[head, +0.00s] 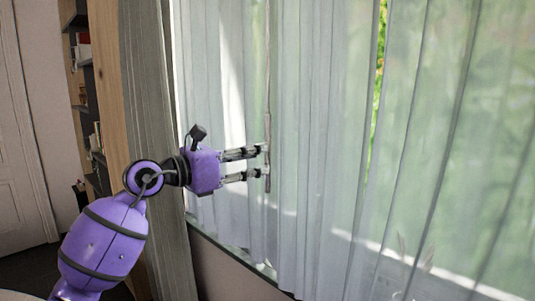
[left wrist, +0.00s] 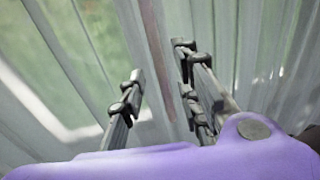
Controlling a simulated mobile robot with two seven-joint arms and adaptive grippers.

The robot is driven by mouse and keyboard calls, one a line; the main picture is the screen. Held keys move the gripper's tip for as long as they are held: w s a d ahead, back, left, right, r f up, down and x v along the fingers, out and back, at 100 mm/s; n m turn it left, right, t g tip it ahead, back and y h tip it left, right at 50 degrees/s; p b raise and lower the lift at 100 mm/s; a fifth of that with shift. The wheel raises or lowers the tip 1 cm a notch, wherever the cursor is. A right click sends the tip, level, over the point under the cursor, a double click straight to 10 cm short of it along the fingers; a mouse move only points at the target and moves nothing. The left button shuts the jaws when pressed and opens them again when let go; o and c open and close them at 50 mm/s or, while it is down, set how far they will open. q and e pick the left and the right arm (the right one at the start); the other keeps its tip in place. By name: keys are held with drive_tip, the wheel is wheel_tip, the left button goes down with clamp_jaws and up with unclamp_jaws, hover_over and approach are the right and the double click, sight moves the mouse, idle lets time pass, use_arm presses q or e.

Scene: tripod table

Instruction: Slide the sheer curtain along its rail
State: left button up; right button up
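The sheer curtain (head: 318,130) hangs in pale, see-through vertical folds across the window. A thin grey-brown vertical strip (head: 267,85), a wand or a curtain edge, runs down it. My left gripper (head: 263,160) reaches in from the left with its fingertips at this strip, one finger above the other. In the left wrist view the fingers (left wrist: 160,93) stand apart, with the strip (left wrist: 155,45) and sheer cloth (left wrist: 75,70) beyond the gap. I cannot tell whether they touch the cloth. The rail is out of view. My right gripper is not in view.
A thicker grey-green drape (head: 148,90) hangs at the left of the window, beside a wooden panel (head: 105,60) and a dark bookshelf (head: 88,85). A white door (head: 22,160) is at far left. The window sill (head: 225,245) runs below the curtain.

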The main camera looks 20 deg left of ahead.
sight(268, 154)
use_arm(q)
drive_tip(key=x, duration=0.4)
drive_tip(key=shift+w+d+p, duration=0.25)
drive_tip(key=shift+w+p, duration=0.05)
drive_tip(key=shift+w, duration=0.05)
drive_tip(key=shift+c, duration=0.2)
clamp_jaws()
